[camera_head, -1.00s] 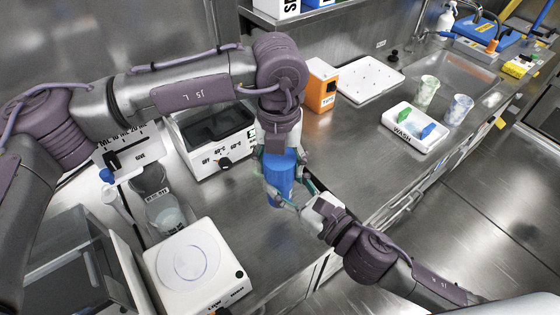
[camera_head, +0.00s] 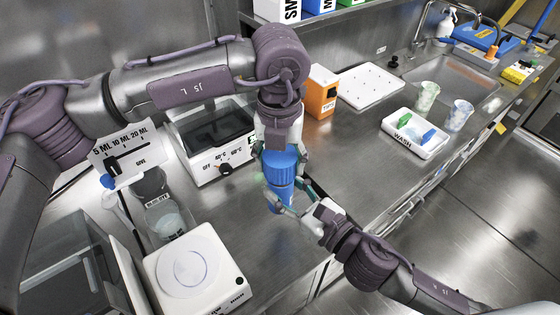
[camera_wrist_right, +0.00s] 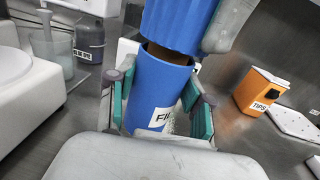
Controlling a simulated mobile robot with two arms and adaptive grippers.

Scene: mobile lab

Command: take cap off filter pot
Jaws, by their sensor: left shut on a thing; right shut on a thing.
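The filter pot (camera_wrist_right: 160,92) is a blue cylinder with a white label, upright in the right wrist view. Its blue ribbed cap (camera_wrist_right: 180,22) is above it and slightly tilted, with a dark opening and a gap showing between them. My left gripper (camera_head: 280,160) comes down from above and is shut on the cap, which shows blue between its fingers in the head view. My right gripper (camera_wrist_right: 160,108) is shut on the pot's body, one finger on each side. The pot's lower part is partly hidden by the gripper.
A heater with a dial (camera_head: 224,168) stands left of the pot, and an orange tips box (camera_head: 320,92) behind it. A white stirrer plate (camera_head: 190,268) and beakers (camera_head: 166,222) are at front left. A wash tray (camera_head: 412,138) lies right. The bench's front edge is close by.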

